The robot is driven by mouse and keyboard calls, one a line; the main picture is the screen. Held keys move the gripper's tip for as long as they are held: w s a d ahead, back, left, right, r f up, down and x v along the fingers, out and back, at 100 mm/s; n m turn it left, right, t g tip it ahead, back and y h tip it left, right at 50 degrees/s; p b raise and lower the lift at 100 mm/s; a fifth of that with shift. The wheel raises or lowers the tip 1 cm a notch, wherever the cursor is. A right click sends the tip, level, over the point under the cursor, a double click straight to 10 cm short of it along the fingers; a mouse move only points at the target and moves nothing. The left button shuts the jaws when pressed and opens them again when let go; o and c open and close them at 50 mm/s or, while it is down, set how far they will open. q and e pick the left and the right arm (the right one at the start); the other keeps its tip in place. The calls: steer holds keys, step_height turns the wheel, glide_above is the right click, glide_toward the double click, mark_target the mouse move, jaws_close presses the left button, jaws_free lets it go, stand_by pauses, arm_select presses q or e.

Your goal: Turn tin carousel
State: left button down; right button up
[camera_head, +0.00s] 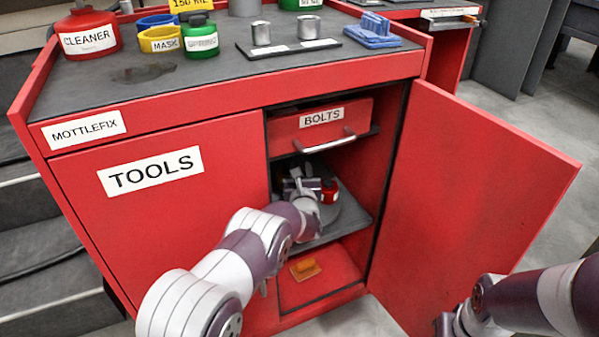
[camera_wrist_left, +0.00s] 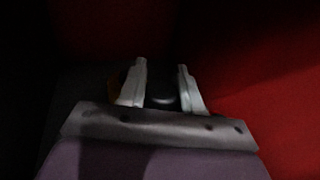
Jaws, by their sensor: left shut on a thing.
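The tin carousel (camera_head: 348,217) is a dark grey round plate on the middle shelf of the open cabinet compartment, partly hidden by my left arm. A small red tin with a pale label (camera_head: 329,191) stands on it, just right of my gripper. My left gripper (camera_head: 298,184) reaches into the compartment over the carousel. In the left wrist view its fingers (camera_wrist_left: 161,85) are shut on a dark, rounded thing (camera_wrist_left: 162,97); the picture is too dim to tell which part it is. A bit of orange-yellow shows behind the left finger.
The red door (camera_head: 470,190) stands open on the right. A BOLTS drawer (camera_head: 322,122) with a bar handle hangs just above the carousel. An orange block (camera_head: 304,267) lies on the compartment floor below. The TOOLS door (camera_head: 180,235) is shut. Bottles and tins stand on the cabinet top.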

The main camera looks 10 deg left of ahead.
arm_select(q)
steer(key=shift+w+r, duration=0.1)
steer(key=shift+r, duration=0.25)
steer(key=c, duration=0.8)
jaws_free()
steer(key=shift+f, duration=0.1)
steer(key=p+v, duration=0.7)
steer(key=v, duration=0.5)
steer(key=shift+s+d, duration=0.1)
steer(key=shift+s, duration=0.3)
